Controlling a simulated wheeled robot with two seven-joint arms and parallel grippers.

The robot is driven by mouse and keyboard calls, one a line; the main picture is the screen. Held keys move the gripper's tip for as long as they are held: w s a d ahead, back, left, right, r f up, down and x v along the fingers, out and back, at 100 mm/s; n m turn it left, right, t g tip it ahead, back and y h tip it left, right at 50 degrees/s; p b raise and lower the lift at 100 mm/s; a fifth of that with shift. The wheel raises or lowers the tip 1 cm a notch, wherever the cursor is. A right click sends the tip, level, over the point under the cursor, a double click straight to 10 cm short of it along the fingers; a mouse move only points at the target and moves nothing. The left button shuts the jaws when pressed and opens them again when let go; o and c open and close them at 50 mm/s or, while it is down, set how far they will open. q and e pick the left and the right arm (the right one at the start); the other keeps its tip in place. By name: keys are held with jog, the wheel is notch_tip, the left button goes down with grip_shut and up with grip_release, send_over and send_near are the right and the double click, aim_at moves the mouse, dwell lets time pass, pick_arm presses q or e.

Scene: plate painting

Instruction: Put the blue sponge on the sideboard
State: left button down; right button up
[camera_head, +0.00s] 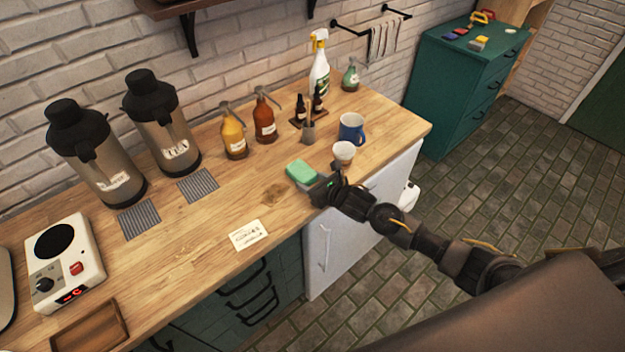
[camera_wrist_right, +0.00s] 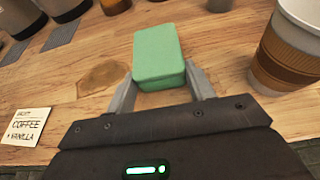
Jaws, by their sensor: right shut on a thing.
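A green, block-shaped sponge (camera_head: 301,171) is at the wooden counter, between my right gripper's fingers; it also shows in the right wrist view (camera_wrist_right: 158,52). My right gripper (camera_head: 315,183) is shut on its near end. I cannot tell whether the sponge touches the counter. I see no clearly blue sponge; a small blue item (camera_head: 453,38) lies on the teal sideboard (camera_head: 440,85) at the upper right, too small to identify. The sideboard stands beyond the counter's right end. My left gripper is not in view.
A paper cup (camera_head: 343,153) and a blue mug (camera_head: 351,130) stand right of the sponge. Bottles (camera_head: 265,118) and a spray bottle (camera_head: 319,65) stand behind. A coffee card (camera_head: 249,235) lies in front. Several small coloured items (camera_head: 478,43) lie on the sideboard.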

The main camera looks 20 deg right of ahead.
jog(key=shift+f, duration=0.1)
jog(key=o, duration=1)
jog(key=shift+r, duration=0.25)
jog(key=b+v, duration=0.3)
jog(key=v, duration=0.9)
jog(key=shift+f, duration=0.15)
